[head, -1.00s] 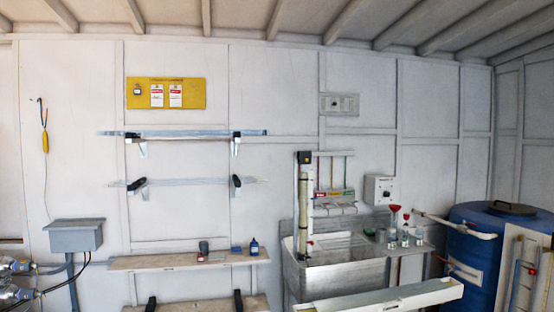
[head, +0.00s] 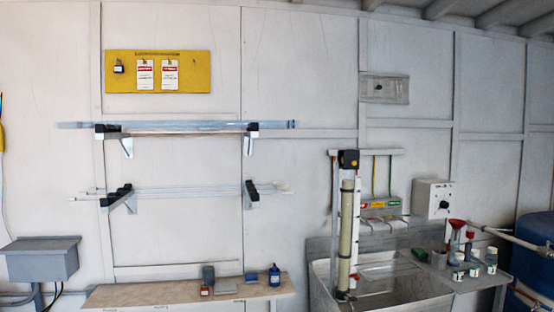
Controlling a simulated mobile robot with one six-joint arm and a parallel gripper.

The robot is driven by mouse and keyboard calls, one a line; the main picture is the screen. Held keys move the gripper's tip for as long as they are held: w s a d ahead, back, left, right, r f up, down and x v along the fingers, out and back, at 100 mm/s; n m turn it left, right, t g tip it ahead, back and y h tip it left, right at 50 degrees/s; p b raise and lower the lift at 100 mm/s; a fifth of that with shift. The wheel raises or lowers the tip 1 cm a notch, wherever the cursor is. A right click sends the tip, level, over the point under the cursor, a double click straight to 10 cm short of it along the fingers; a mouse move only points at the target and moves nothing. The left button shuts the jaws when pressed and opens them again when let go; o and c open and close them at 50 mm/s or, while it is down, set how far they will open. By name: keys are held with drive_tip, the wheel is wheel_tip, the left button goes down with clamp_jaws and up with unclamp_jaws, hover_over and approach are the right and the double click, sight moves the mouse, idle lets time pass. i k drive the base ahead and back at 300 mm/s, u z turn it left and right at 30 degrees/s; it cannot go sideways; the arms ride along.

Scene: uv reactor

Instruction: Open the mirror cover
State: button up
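I cannot make out a mirror cover for certain in the head view. My gripper is not in view. A grey box with a sloped front (head: 42,260) is on the wall at the lower left; its lid looks shut. A small grey wall plate (head: 384,88) is at the upper right. A white control box with a black knob (head: 433,199) is on the wall right of the sink.
A metal sink (head: 385,288) stands at the lower right, with an upright tube (head: 346,225) over it. Bottles (head: 475,265) stand on its side shelf. Wall racks hold long clear tubes (head: 190,126). A wooden shelf (head: 130,294) is below. A blue tank (head: 535,255) is at the right edge.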

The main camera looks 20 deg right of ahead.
sight(351, 160)
drive_tip(key=z, duration=0.1)
drive_tip(key=i, duration=1.35)
drive_tip(key=z, duration=0.25)
